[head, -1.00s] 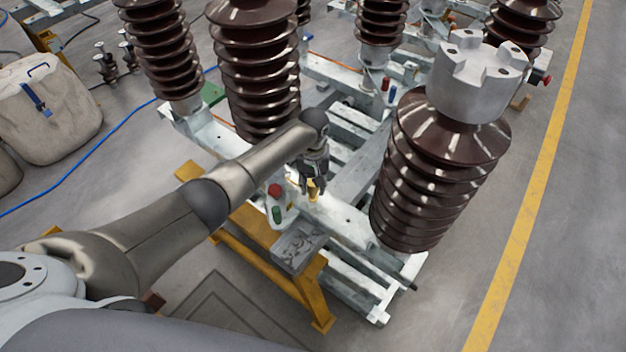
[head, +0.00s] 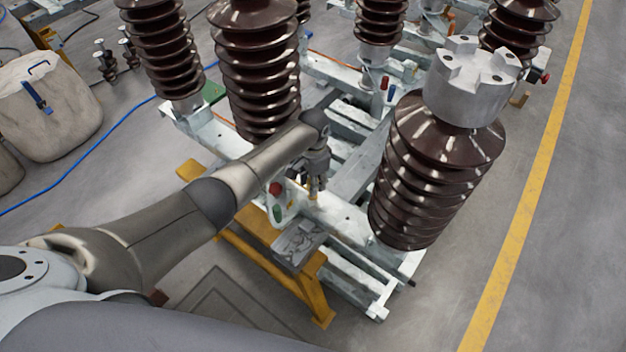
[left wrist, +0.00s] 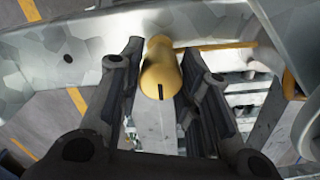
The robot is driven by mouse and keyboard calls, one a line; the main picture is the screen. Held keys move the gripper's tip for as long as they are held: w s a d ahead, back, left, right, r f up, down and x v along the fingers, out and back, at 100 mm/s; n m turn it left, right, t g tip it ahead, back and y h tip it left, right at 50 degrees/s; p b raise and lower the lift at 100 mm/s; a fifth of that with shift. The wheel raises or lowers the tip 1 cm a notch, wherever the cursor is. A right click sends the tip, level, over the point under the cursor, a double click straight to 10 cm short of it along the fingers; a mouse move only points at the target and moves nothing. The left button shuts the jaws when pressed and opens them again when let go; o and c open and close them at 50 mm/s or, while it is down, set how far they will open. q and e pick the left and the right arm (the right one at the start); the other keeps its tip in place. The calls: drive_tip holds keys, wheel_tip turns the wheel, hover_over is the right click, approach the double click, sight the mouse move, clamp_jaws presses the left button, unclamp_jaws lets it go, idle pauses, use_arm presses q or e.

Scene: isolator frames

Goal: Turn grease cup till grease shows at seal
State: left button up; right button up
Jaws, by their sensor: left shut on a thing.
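The grease cup is a small brass-yellow cylinder (left wrist: 160,76) with a dark line on its side, seen in the left wrist view between my two dark fingers. In the head view a bit of it (head: 313,196) shows below my left gripper (head: 316,183), which points down over the galvanised steel frame (head: 340,216). My left gripper (left wrist: 163,62) is shut on the grease cup, one finger on each side. The seal is hard to make out, and I cannot see any grease. My right gripper is not in view.
A brown ribbed insulator (head: 425,190) with a metal cap stands close to the right, and another (head: 257,75) behind the arm. Open floor lies beyond the yellow line (head: 525,220).

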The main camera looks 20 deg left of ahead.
use_arm(q)
drive_tip(key=m, duration=0.4)
drive_tip(key=shift+m, duration=0.4)
idle(0.4)
drive_tip(key=o, duration=1)
wheel_tip(320, 180, up, 12)
idle(0.5)
